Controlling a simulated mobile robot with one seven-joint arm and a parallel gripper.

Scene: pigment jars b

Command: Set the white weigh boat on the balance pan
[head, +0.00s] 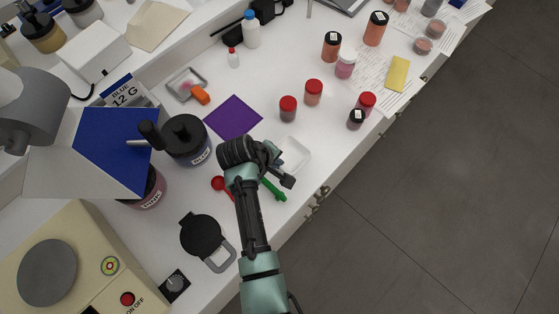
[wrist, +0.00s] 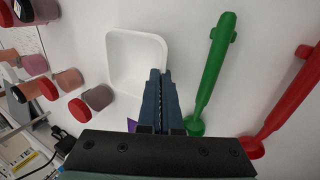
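The white weigh boat (head: 296,153) is a shallow square dish at the bench's front edge, just right of my gripper (head: 284,170). In the wrist view the weigh boat (wrist: 135,58) lies ahead and left of the fingers. My gripper (wrist: 161,75) has its fingers close together, with the tips at the boat's near right wall. They look shut on that thin wall, though the contact itself is partly hidden. The balance is the beige unit (head: 85,240) at lower left, with a bare round grey pan (head: 47,272).
A green spoon (wrist: 213,70) and a red spoon (wrist: 290,100) lie right of the fingers in the wrist view. A large dark-lidded jar (head: 187,140), a black-lidded item (head: 206,240) and a blue-faced sign (head: 105,150) stand between gripper and balance. Red-capped jars (head: 288,108) stand behind.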

